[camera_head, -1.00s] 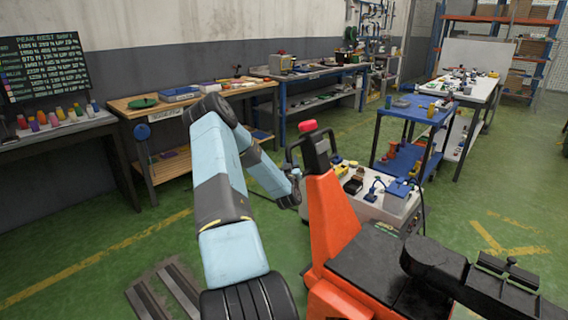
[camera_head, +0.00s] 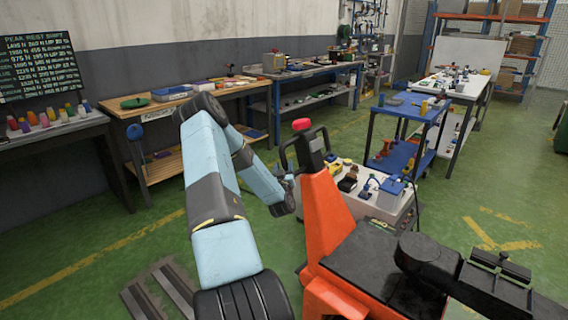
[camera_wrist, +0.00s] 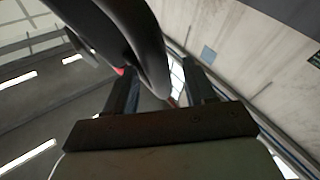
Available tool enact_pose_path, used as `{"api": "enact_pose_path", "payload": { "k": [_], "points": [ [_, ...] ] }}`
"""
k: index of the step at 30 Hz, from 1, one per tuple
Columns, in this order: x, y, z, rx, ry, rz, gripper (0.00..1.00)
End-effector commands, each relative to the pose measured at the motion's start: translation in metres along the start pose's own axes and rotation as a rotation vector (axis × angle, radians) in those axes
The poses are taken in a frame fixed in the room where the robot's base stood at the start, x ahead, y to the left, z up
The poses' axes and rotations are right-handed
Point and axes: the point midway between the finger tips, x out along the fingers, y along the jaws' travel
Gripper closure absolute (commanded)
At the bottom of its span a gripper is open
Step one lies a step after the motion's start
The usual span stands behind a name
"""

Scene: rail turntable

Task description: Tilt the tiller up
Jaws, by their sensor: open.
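The tiller stands upright on an orange pallet truck (camera_head: 325,220) in the head view. Its black loop handle (camera_head: 286,152) has a red button (camera_head: 301,124) on top. My gripper (camera_head: 290,178) is just below the loop at the end of my light blue arm, small and partly hidden. In the wrist view, my gripper (camera_wrist: 160,82) shows two dark fingers standing apart. The black curved handle (camera_wrist: 148,45) crosses close in front and its lower bend reaches the space between the fingers. I cannot tell whether it touches them.
A box-like bench (camera_head: 385,205) with small parts stands behind the truck. A blue cart (camera_head: 410,107) is beyond it. Wooden (camera_head: 232,92) and blue workbenches line the wall. Green floor (camera_head: 75,240) is clear on the left.

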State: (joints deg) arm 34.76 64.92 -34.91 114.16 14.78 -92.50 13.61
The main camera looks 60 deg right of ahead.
Motion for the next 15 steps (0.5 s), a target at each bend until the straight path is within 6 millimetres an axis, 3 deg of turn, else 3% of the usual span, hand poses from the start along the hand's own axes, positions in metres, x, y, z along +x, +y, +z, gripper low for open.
{"api": "enact_pose_path", "payload": {
  "k": [9, 15],
  "points": [
    [-0.062, 0.0, 0.001, 0.0, -0.004, 0.0, 0.45],
    [-0.087, 0.0, 0.001, 0.0, -0.002, 0.001, 0.45]
  ]
}}
